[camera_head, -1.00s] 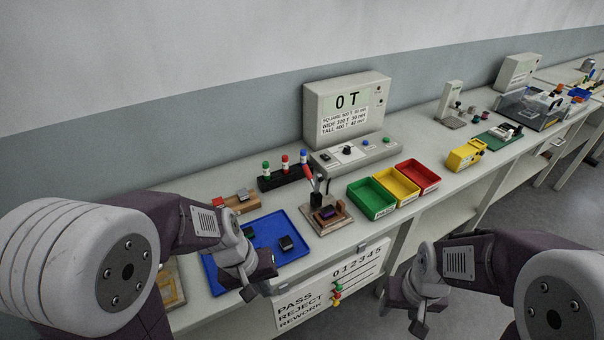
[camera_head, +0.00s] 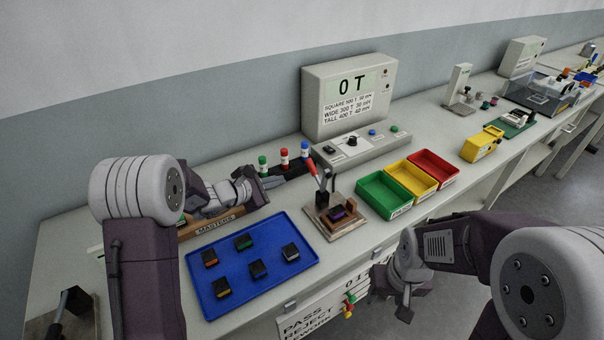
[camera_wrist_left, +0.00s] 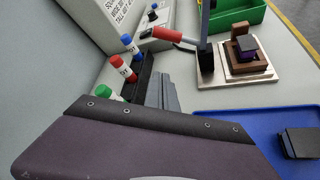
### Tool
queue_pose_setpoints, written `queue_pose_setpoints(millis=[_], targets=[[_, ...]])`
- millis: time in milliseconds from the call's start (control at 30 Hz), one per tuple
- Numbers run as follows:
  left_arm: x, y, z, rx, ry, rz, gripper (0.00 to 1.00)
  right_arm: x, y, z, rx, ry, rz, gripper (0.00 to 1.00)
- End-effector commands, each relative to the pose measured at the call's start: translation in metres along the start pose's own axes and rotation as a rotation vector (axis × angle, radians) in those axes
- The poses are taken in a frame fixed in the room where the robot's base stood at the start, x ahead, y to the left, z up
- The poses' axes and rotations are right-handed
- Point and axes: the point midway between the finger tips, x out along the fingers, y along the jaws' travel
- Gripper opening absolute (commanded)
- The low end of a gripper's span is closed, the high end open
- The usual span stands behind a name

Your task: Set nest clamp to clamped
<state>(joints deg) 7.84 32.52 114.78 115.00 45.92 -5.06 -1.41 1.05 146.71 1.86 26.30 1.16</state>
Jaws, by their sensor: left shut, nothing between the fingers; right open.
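A dark connector with purple (camera_head: 337,213) sits in the brown nest. In the left wrist view the red handle (camera_wrist_left: 166,34) points left from the black upright (camera_wrist_left: 205,40), and the connector (camera_wrist_left: 246,45) shows beyond. My left gripper (camera_head: 277,180) is shut and empty, left of the clamp and apart from the handle; its fingers (camera_wrist_left: 168,96) show in the wrist view. My right gripper (camera_head: 405,305) is open before the table's front edge.
A blue tray (camera_head: 205,262) with several connectors lies in front of my left arm. Bottles with green, red and blue caps (camera_head: 284,158) stand in a black rack beside the left gripper. Green (camera_head: 384,195), yellow and red bins stand right of the clamp; a display box (camera_head: 350,95) is behind.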

Motion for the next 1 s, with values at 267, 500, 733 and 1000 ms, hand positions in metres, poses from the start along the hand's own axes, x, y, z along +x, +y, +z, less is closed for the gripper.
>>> queue_pose_setpoints(millis=[267,500,733,1000], targets=[[0.013,-0.001,0.001,0.002,0.000,-0.004,0.00,-0.002,0.000,0.000,0.000,0.000,0.000,0.50],[0.063,-0.001,0.002,0.002,-0.001,-0.004,0.00,-0.009,0.000,-0.001,0.000,0.000,0.000,0.50],[0.096,0.002,0.014,0.003,-0.002,-0.002,0.00,-0.020,0.000,-0.002,0.000,0.000,0.000,0.50],[0.087,0.000,0.038,0.002,0.000,-0.002,0.00,-0.028,-0.001,-0.003,0.000,0.000,0.000,0.50]])
